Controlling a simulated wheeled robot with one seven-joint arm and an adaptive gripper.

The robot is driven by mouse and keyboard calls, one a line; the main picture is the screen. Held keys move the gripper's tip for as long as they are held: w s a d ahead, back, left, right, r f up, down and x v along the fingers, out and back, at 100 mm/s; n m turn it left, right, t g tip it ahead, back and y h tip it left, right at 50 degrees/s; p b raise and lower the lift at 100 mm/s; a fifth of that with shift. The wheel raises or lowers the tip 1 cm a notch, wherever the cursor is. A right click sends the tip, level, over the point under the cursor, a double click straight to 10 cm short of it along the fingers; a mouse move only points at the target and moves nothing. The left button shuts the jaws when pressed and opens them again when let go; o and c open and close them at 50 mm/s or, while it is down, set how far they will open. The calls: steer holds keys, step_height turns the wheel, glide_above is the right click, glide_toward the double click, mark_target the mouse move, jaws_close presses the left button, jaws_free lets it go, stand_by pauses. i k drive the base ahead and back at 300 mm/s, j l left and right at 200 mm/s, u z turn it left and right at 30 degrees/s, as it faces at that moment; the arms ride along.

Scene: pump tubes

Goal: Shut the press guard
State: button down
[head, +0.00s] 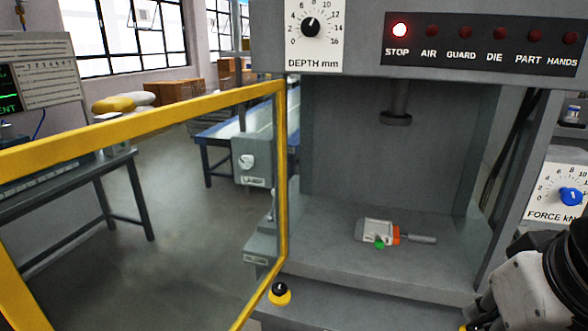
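The press guard (281,170) is a clear panel in a yellow frame. It stands swung open to the left, its near end running out of the picture at the left. The press (375,250) is grey, and its front opening is uncovered. Inside, a ram (396,116) hangs above a small grey and white part with orange and green pieces (378,232) on the bed. Part of my arm (525,295) shows at the bottom right, to the right of the opening. My gripper's fingers are not visible.
The STOP lamp (400,30) glows red; the other lamps are dark. A black knob on a yellow base (280,292) sits at the press's front left. A FORCE dial (556,192) is at the right. Benches and boxes (175,91) stand behind the guard.

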mark_target(18, 305)
steer(key=j, duration=0.45)
steer(key=k+j+z, duration=0.15)
steer(key=j, duration=0.25)
steer(key=k+j, duration=0.1)
steer(key=j, duration=0.35)
steer(key=j+z, duration=0.1)
steer(key=j, duration=0.3)
steer(key=k+j, duration=0.2)
steer(key=j, duration=0.2)
steer(key=k+j+z, duration=0.15)
steer(key=j, duration=0.7)
steer(key=k+z, duration=0.05)
